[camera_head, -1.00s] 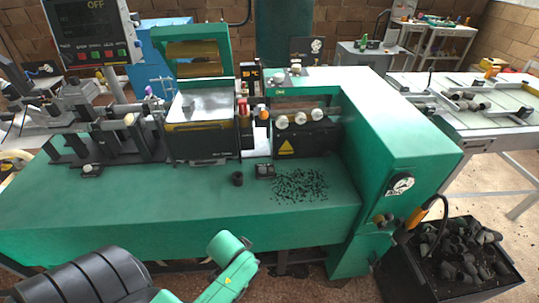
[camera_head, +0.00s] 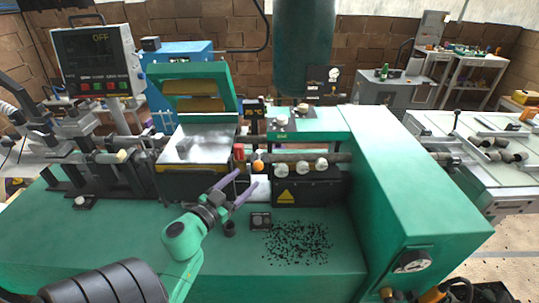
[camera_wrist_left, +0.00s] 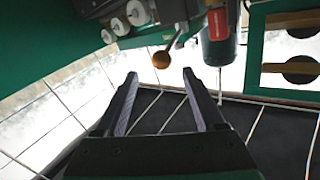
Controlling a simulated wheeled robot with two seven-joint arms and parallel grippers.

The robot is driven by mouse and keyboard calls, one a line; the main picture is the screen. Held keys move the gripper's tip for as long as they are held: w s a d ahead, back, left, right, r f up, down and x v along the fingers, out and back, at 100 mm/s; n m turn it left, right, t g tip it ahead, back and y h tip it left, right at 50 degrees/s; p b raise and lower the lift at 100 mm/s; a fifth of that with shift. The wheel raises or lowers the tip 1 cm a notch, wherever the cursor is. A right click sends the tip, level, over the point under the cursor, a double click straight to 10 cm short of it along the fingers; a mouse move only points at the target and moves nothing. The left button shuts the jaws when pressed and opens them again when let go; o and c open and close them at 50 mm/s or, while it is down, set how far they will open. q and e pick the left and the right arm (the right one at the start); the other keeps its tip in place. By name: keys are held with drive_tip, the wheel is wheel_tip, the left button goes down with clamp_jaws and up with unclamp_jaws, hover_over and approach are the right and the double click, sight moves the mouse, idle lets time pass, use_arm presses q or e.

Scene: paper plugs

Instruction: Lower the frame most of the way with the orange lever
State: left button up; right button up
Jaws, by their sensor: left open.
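The orange ball knob of the lever (camera_head: 258,166) sits at the machine's front, beside a red cap. It also shows in the left wrist view (camera_wrist_left: 161,60), on a thin grey rod. The green frame (camera_head: 228,92) stands raised and tilted above a metallic block, with two brownish-gold strips in it. My left gripper (camera_head: 247,178) is open and empty, its two fingers pointing toward the knob. In the left wrist view the fingertips (camera_wrist_left: 160,74) lie apart either side of the knob's line, with the knob beyond them. My right gripper is out of view.
White round knobs (camera_head: 308,164) line the black housing right of the lever. A small dark cup (camera_head: 229,229) and a black block (camera_head: 260,220) stand on the green bench (camera_head: 120,235). Dark crumbs (camera_head: 297,242) lie nearby. A display (camera_head: 95,60) reads OFF.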

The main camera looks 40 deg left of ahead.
sight(255, 166)
use_arm(q)
drive_tip(key=w, duration=0.1)
drive_tip(key=w+r+p, duration=0.1)
drive_tip(key=w, duration=0.1)
drive_tip(key=shift+a+r, duration=0.2)
drive_tip(key=w, duration=0.3)
drive_tip(key=shift+a+f, duration=0.15)
drive_tip(key=shift+f, duration=0.1)
drive_tip(key=w, duration=0.5)
drive_tip(key=shift+f, duration=0.3)
drive_tip(key=shift+a, duration=0.1)
drive_tip(key=c, duration=0.4)
clamp_jaws()
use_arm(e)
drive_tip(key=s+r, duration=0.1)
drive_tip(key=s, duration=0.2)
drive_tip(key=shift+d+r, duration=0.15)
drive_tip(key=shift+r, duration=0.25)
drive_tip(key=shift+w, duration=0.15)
